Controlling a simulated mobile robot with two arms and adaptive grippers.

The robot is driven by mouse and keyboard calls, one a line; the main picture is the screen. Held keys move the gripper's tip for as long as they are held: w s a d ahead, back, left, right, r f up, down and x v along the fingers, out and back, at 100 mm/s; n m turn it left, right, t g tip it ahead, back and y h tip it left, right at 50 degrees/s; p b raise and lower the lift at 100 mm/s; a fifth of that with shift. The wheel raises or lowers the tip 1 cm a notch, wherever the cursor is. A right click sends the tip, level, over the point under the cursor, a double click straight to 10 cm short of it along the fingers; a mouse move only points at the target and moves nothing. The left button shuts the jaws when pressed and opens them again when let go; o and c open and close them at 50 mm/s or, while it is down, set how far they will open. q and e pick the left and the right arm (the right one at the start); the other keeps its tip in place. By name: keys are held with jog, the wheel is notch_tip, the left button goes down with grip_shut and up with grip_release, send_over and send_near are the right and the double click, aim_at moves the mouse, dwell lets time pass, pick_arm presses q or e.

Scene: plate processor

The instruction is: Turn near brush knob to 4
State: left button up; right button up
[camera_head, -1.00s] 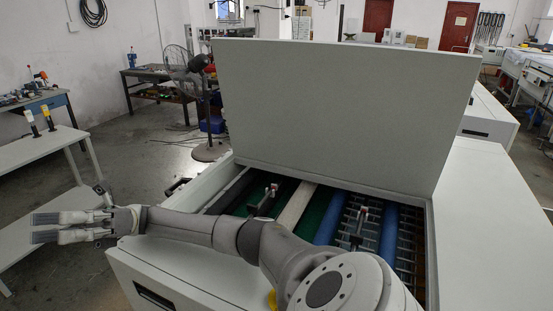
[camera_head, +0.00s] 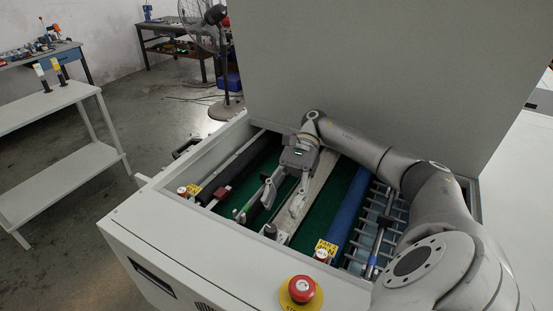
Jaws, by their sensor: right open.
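The open plate processor (camera_head: 215,245) shows its rollers and brushes inside. A small dark knob (camera_head: 270,230) stands at the near edge of the opening, in front of the pale bar; I cannot read a scale or setting on it. My right gripper (camera_head: 267,212) reaches in from the right over the opening. Its two fingers are spread, empty and pointing down toward the near edge, with the dark knob just beyond and between the tips. I cannot tell whether they touch it. My left gripper is not in view.
A red emergency stop (camera_head: 301,289) on a yellow base sits on the front cover. The raised lid (camera_head: 380,70) blocks the back. A white shelf (camera_head: 62,150) stands left.

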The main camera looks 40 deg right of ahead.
aim_at(272, 226)
jog(key=shift+p+x, duration=0.75)
jog(key=shift+x, duration=0.4)
jog(key=p+x, duration=0.1)
jog(key=x, duration=0.2)
jog(key=shift+r, duration=0.2)
jog(key=shift+a+f, duration=0.15)
jog(key=shift+f, duration=0.05)
jog(key=c, duration=1)
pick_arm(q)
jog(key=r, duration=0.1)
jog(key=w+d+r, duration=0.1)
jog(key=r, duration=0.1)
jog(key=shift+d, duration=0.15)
pick_arm(e)
jog(key=shift+c, duration=0.2)
